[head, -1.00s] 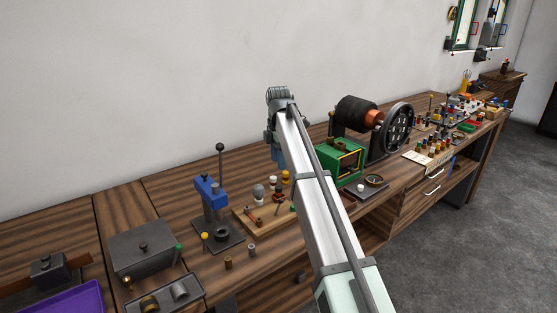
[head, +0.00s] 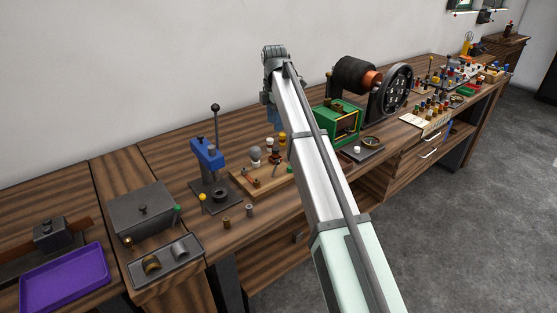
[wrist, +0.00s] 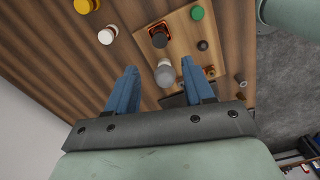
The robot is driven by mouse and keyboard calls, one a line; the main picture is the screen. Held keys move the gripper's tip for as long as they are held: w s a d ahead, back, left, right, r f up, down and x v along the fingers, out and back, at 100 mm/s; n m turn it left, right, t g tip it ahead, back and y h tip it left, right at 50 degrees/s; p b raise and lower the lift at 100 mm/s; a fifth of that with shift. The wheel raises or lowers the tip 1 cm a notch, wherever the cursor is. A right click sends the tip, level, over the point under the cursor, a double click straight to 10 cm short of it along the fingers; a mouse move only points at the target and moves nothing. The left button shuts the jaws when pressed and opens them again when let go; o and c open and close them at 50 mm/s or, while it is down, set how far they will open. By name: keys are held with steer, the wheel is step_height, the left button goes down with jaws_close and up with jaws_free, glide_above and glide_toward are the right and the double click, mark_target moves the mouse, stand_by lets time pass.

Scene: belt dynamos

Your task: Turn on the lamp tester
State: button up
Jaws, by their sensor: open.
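The lamp tester appears to be the small wooden board (head: 243,183) on the bench, with a grey bulb (head: 256,154), a dark knob-like part (head: 276,157) and small posts. In the wrist view the board (wrist: 190,40) lies below my gripper, with the bulb (wrist: 165,72), a dark part on a copper-coloured base (wrist: 158,36) and a green knob (wrist: 197,13). My gripper (wrist: 158,66) is open and empty. The bulb shows between its blue fingers, apparently below them. In the head view my arm hides part of the board's right side.
A blue press (head: 208,160) stands left of the board. A green box (head: 338,118) and a large dynamo (head: 372,88) stand to the right. White (wrist: 107,36) and yellow (wrist: 84,5) pieces stand beside the board. A purple tray (head: 65,280) lies far left.

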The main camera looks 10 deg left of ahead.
steer(key=shift+w+d+f, duration=0.1)
steer(key=shift+f, duration=0.2)
steer(key=c, duration=0.3)
steer(key=d+f+m+y, duration=0.1)
steer(key=m, duration=0.1)
steer(key=d+f+m+g+y, duration=0.1)
steer(key=shift+d+m+y, duration=0.3)
steer(key=shift+d+m, duration=0.05)
steer(key=shift+m, duration=0.05)
steer(key=c, duration=0.5)
steer(key=d+m+y, duration=0.2)
steer(key=m, duration=0.1)
steer(key=d+m+y, duration=0.1)
steer(key=shift+s+d+f+g+y, duration=0.25)
steer(key=shift+s+d+g+y, duration=0.05)
steer(key=shift+s+g, duration=0.1)
jaws_close()
steer(key=s+d+r+m+y, duration=0.2)
steer(key=d+r+m+y, duration=0.1)
steer(key=d+m+y, duration=0.55)
steer(key=s+d+f+m+g, duration=0.1)
steer(key=d+f+m, duration=0.3)
steer(key=f, duration=0.4)
steer(key=shift+s+d+f+y, duration=0.15)
steer(key=shift+f+y, duration=0.1)
steer(key=shift+y, duration=0.2)
